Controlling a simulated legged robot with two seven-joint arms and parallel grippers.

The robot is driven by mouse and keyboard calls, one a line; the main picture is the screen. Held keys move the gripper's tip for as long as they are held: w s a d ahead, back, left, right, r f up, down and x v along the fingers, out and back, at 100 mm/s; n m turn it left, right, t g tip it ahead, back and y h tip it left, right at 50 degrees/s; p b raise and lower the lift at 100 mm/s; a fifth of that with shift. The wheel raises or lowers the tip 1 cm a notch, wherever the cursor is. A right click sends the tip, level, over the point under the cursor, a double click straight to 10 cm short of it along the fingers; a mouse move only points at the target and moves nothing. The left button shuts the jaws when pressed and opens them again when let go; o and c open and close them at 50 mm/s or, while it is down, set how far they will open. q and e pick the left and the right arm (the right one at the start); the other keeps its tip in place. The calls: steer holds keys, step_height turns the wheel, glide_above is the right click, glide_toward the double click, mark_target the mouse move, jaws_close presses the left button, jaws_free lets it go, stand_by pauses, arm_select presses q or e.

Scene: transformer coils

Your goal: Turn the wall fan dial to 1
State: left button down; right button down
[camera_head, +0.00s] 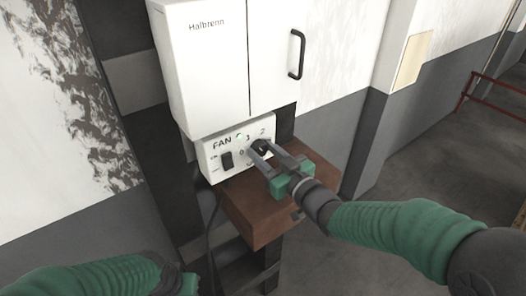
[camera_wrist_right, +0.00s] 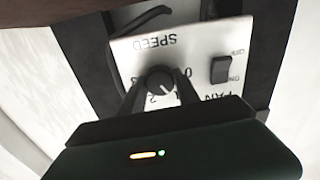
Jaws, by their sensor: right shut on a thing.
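The white fan panel (camera_head: 215,172) is under the cabinet, with "FAN" lettering and a black dial (camera_head: 262,147). My right gripper (camera_head: 258,151) is shut on the dial, one finger on each side. In the right wrist view the panel (camera_wrist_right: 130,58) appears upside down, and the dial (camera_wrist_right: 160,79) sits between the fingers (camera_wrist_right: 158,90). Its white pointer mark faces lower right there; the numeral beyond it is partly hidden and hard to read. "0" and "2" show near the dial. My left gripper (camera_head: 186,284) is only partly visible at the bottom edge; its fingers are not seen.
A brown block (camera_head: 262,215) juts out below. The white cabinet (camera_head: 205,65) with a black handle (camera_head: 296,54) is above. Open floor lies to the right.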

steer(key=shift+f, duration=0.4)
steer(key=c, duration=1.3)
jaws_free()
steer(key=shift+c, duration=0.2)
steer(key=o, duration=0.4)
steer(key=shift+s+r, duration=0.1)
steer(key=shift+r, duration=0.05)
steer(key=shift+o, duration=0.2)
steer(key=shift+d+r, duration=0.1)
steer(key=shift+d, duration=0.1)
steer(key=b+v, duration=0.6)
steer(key=v, duration=1)
steer(key=shift+s, duration=0.25)
